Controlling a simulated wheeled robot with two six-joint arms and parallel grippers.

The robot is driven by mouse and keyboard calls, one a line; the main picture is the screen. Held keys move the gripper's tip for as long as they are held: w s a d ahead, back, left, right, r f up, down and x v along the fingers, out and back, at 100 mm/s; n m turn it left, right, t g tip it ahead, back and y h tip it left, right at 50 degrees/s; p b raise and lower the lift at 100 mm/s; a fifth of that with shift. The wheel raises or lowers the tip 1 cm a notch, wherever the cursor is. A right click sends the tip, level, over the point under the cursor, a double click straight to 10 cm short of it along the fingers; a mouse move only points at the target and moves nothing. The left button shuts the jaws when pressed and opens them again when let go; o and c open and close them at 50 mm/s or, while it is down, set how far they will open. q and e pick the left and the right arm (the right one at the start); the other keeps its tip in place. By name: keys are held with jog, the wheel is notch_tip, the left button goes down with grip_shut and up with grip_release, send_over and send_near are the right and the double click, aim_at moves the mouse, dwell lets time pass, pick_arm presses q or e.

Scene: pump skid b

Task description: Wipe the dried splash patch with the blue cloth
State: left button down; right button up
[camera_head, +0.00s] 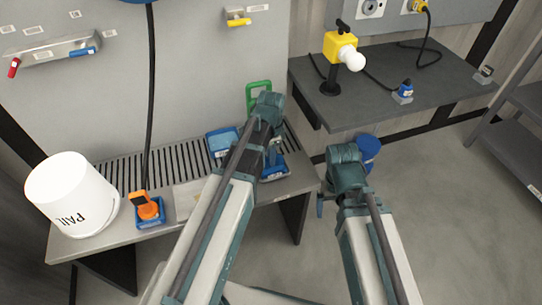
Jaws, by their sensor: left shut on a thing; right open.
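My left gripper (271,160) points down over the right part of the bench. It is shut on what looks like the blue cloth, but my arm and the jaws hide most of it. Blue shows just below the jaws, and I cannot separate cloth from a blue tray (283,168) there. A pale beige patch (188,196) lies on the bench top left of my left arm; I cannot tell whether it is the dried splash or a label. My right gripper (321,203) is open, right of the bench end, partly hidden by its wrist.
A white pail (72,192) stands at the bench's left end, beside an orange device (146,205) in a blue tray. A light-blue item (222,141) lies on the slatted bench (110,178). A green frame (258,92) stands behind my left wrist. A grey table (400,75) is at back right.

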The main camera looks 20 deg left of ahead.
pick_arm(q)
jog(key=shift+f, duration=0.15)
jog(key=c, duration=0.7)
grip_release()
notch_tip(320, 180, up, 14)
jog(key=p, duration=1.3)
jog(key=shift+p, duration=0.3)
jog(key=shift+f, duration=0.1)
jog(key=s+d+r+n+p, duration=0.2)
jog(key=s+d+n, duration=0.1)
jog(key=s+d, duration=0.2)
jog(key=s+d+r+n+y+p, duration=0.1)
jog(key=s+d+r+n+p, duration=0.2)
jog(key=s, duration=0.6)
jog(key=shift+s+d+n, duration=0.2)
jog(key=shift+d+n, duration=0.5)
jog(key=shift+d, duration=0.55)
